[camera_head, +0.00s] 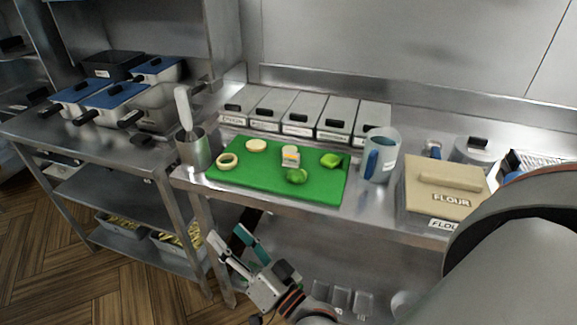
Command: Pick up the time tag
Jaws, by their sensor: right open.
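I cannot make out a time tag for certain. A small pale block-like item with an orange band (291,156) stands on the green cutting board (235,181), near its middle; it is too small to tell if it is the tag. My right gripper (229,236) is low in front of the counter's front edge, below the board. Its two teal-padded fingers are spread apart with nothing between them. My left gripper is not in view.
A steel utensil pot (196,152) stands left, a clear blue jug (380,158) and flour bin (437,186) right. Lidded steel containers (302,116) line the back. My arm covers the lower right.

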